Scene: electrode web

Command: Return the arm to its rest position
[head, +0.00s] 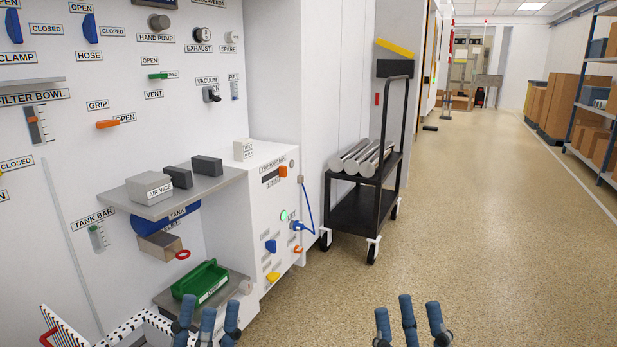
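My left gripper (208,318) is at the bottom edge, left of centre, in the head view. Its blue fingers are spread and nothing shows between them. My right gripper (409,318) is at the bottom edge, right of centre, also with blue fingers spread and empty. Both point upward in the picture, and neither visibly touches anything. The arms behind the fingers are mostly below the picture's edge.
A white control panel (120,75) with levers and labels fills the left. A shelf (190,192) holds grey blocks; a green bin (200,283) sits lower. A black cart (356,208) carries metal cylinders. The floor (480,220) at right is clear; racks (600,140) line the far right.

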